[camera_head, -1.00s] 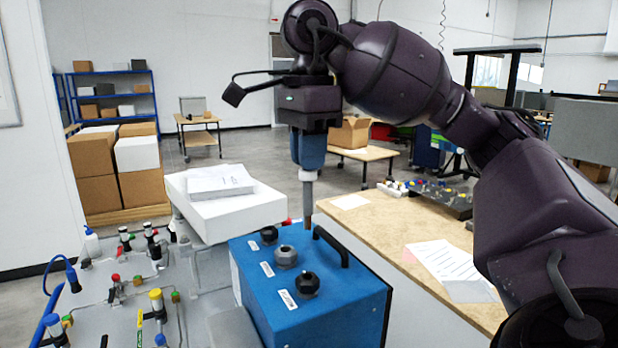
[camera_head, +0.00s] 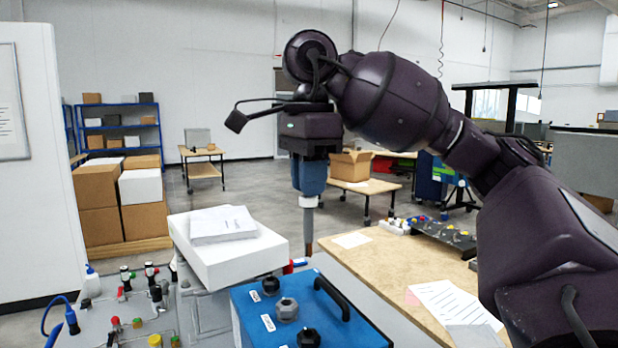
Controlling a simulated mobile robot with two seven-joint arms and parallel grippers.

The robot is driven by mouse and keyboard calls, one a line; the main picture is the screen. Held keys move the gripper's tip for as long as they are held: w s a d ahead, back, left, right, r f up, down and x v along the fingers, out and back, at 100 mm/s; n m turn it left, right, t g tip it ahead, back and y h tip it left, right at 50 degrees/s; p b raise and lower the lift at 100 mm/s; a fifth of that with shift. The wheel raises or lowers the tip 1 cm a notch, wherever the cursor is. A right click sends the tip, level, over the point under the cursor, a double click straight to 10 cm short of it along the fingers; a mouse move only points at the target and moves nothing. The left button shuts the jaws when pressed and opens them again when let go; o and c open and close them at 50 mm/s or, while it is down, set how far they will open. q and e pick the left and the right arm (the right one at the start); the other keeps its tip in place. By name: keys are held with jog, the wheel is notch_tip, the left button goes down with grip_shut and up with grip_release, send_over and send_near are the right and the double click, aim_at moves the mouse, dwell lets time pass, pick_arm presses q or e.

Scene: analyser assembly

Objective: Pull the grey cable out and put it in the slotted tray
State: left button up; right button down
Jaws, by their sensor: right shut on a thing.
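My right gripper (camera_head: 309,190) points down with its blue fingers shut on the light grey end of the grey cable (camera_head: 308,202). A thin brownish tip extends down from that end. The tip hangs clear of the blue box (camera_head: 350,322), just behind its far edge in the picture. My left gripper is out of view.
A white box with papers (camera_head: 226,228) stands left of the gripper. A panel with pipes, valves and a blue hose (camera_head: 62,306) is at lower left. Paper sheets (camera_head: 440,305) lie on the wooden table (camera_head: 385,270), whose middle is mostly bare.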

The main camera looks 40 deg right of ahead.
jog(key=shift+r+p, duration=1.4)
jog(key=shift+r, duration=0.65)
